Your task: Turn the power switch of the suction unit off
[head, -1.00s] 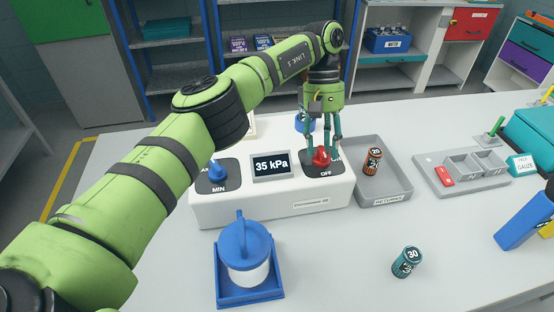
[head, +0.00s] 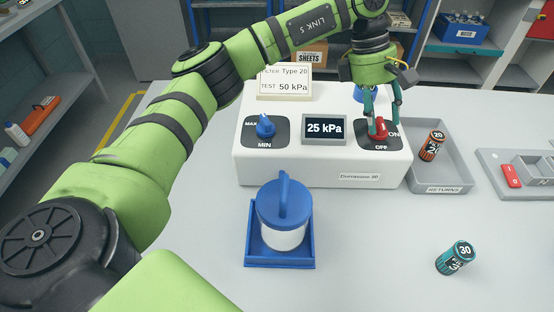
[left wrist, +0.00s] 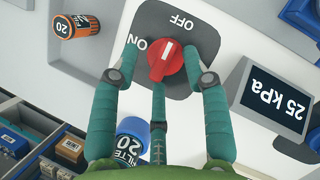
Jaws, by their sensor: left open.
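The white suction unit (head: 322,172) stands on the table. Its red power switch (head: 378,128) is at the unit's right end, beside ON and OFF labels. In the left wrist view the white mark on the red switch (left wrist: 166,66) points towards the OFF label. My left gripper (head: 383,124) is open, with its teal fingers spread around the switch; whether they touch it I cannot tell. The display (head: 324,128) reads 25 kPa. The blue dial (head: 265,126) sits between MIN and MAX on the left. My right gripper is not in view.
A blue-lidded jar (head: 284,210) stands in a blue tray in front. A grey returns tray (head: 452,172) at right holds an orange filter (head: 431,146). A teal filter (head: 456,257) lies on the table. A sign (head: 284,83) stands behind the unit.

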